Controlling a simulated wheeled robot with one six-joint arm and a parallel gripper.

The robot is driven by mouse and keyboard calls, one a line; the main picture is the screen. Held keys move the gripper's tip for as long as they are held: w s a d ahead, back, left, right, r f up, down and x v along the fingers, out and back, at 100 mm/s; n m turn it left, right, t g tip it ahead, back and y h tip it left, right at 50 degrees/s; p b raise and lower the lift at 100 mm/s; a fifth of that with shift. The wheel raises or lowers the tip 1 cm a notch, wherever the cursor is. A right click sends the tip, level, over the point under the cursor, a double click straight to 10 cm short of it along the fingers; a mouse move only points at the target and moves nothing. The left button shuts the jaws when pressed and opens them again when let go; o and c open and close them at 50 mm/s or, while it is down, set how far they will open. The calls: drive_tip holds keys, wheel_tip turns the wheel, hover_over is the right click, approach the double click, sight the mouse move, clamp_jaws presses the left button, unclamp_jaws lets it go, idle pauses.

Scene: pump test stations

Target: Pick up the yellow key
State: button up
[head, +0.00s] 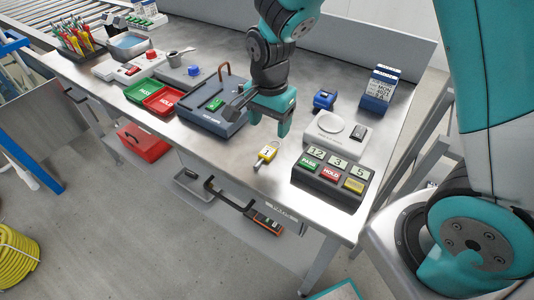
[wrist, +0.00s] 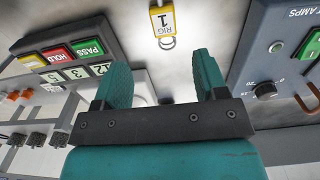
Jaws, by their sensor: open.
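The yellow key (head: 267,151) lies on the metal workbench near its front edge, with a tag and a metal ring. In the wrist view the yellow key tag (wrist: 163,18) reads "RIG 1", and its ring (wrist: 167,42) points toward my gripper. My gripper (head: 268,131) is above the bench, just behind the key in the head view. In the wrist view my gripper (wrist: 161,78) is open and empty, its two teal fingers apart, with the key beyond the gap between them.
A dark box with PASS, HOLD and yellow buttons (head: 332,181) stands right of the key. A grey-blue test station (head: 212,117) stands left. Bare bench surrounds the key.

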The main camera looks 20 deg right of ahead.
sight(267, 152)
drive_tip(key=f, duration=0.9)
drive_tip(key=shift+w+a+f, duration=0.15)
drive_tip(key=shift+a, duration=0.05)
drive_tip(key=c, duration=1)
